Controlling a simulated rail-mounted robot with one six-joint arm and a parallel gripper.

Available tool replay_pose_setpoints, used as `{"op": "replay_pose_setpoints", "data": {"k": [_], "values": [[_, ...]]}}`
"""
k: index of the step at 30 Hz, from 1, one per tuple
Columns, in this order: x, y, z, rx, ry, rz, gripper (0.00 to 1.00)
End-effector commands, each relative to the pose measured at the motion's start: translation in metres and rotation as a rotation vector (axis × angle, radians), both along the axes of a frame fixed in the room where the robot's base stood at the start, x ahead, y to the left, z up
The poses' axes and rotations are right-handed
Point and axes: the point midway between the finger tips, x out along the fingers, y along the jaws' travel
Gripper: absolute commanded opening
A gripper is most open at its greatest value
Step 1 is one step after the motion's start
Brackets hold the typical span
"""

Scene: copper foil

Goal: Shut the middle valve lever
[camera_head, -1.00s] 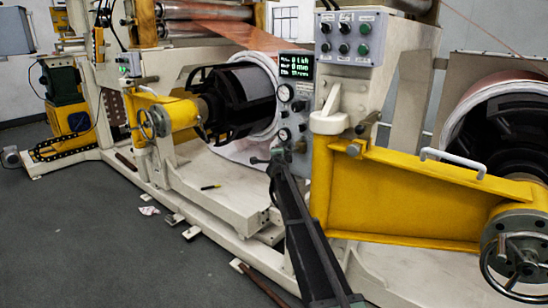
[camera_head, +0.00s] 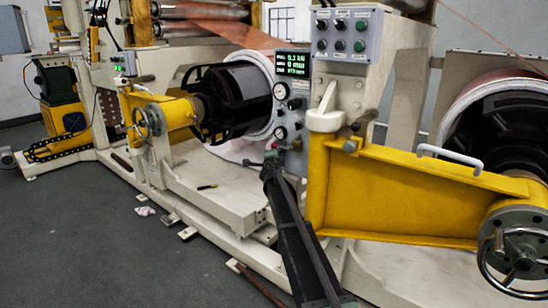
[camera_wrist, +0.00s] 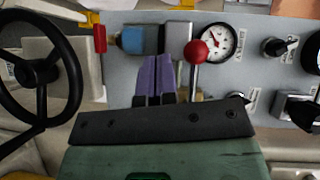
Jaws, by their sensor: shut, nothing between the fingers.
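My gripper (camera_wrist: 155,76), with two purple fingers together, is shut and empty in front of a grey control panel (camera_wrist: 254,98). A lever with a red ball knob (camera_wrist: 195,52) stands just right of the fingers, apart from them in the picture; whether they touch in depth I cannot tell. A red handle (camera_wrist: 98,38) sits at the panel's left. In the head view, my dark arm reaches up to the panel (camera_head: 294,160) below its gauges. The levers are too small there to make out, and which one is the middle valve lever is unclear.
A gauge (camera_wrist: 222,42) and a black knob (camera_wrist: 276,47) sit right of the red ball. A blue cylinder (camera_wrist: 138,41) lies behind the fingers. A black handwheel (camera_wrist: 38,75) is at left. A yellow arm (camera_head: 390,195) stands right of my arm in the head view.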

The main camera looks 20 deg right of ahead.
Motion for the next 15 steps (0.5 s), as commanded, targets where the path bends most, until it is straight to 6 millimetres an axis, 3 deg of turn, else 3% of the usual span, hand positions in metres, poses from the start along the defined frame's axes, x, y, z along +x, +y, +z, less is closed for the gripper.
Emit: {"op": "replay_pose_setpoints", "data": {"k": [9,15], "values": [[-0.046,0.029,-0.037,0.001,0.0,-0.005,0.0],[-0.054,0.034,-0.039,0.0,0.0,-0.008,0.0]]}}
